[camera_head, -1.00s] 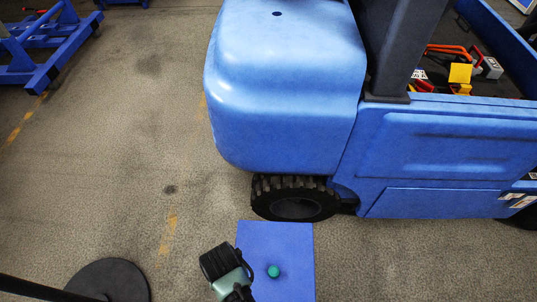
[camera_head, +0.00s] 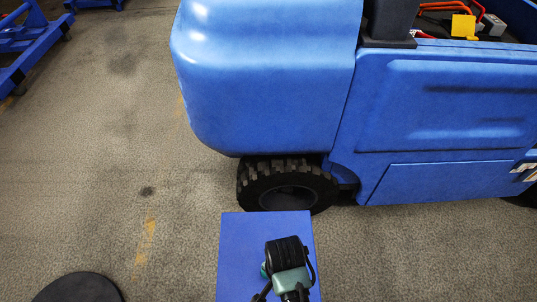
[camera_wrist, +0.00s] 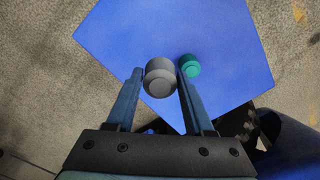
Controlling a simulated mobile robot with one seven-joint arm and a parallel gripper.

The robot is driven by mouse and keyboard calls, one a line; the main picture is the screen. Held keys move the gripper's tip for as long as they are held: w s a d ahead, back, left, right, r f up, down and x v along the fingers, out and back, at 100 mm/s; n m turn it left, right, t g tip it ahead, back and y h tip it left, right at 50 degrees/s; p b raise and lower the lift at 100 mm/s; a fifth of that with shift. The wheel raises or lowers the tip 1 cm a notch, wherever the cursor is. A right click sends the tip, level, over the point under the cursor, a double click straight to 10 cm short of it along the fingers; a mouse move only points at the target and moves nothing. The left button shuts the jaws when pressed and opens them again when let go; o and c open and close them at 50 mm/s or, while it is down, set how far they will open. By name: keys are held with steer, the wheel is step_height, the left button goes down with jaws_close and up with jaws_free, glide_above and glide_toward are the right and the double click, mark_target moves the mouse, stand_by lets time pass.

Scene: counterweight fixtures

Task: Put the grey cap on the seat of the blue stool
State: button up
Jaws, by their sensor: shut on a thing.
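The blue stool's square seat shows in the head view (camera_head: 240,245) and fills much of the wrist view (camera_wrist: 222,35). The grey cap (camera_wrist: 159,78) is a round stepped piece between my fingertips. My gripper (camera_wrist: 159,70) is shut on it, above the seat. I cannot tell whether the cap touches the seat. In the head view my gripper (camera_head: 287,262) is over the seat, and its body hides the cap.
A teal cap (camera_wrist: 190,66) sits on the seat, close beside my right finger in the wrist view. A blue forklift (camera_head: 265,80) with a black tyre (camera_head: 288,187) stands just behind the stool. A dark round disc (camera_head: 80,290) is at lower left. Open floor lies left.

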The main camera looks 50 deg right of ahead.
step_height(320, 180, down, 10)
steer(key=b, duration=0.3)
steer(key=shift+s+b, duration=0.1)
steer(key=shift+b, duration=0.25)
steer(key=shift+f, duration=0.2)
steer(key=o, duration=0.8)
steer(key=shift+o, duration=0.2)
step_height(320, 180, up, 12)
steer(key=p, duration=0.4)
steer(key=shift+r, duration=0.15)
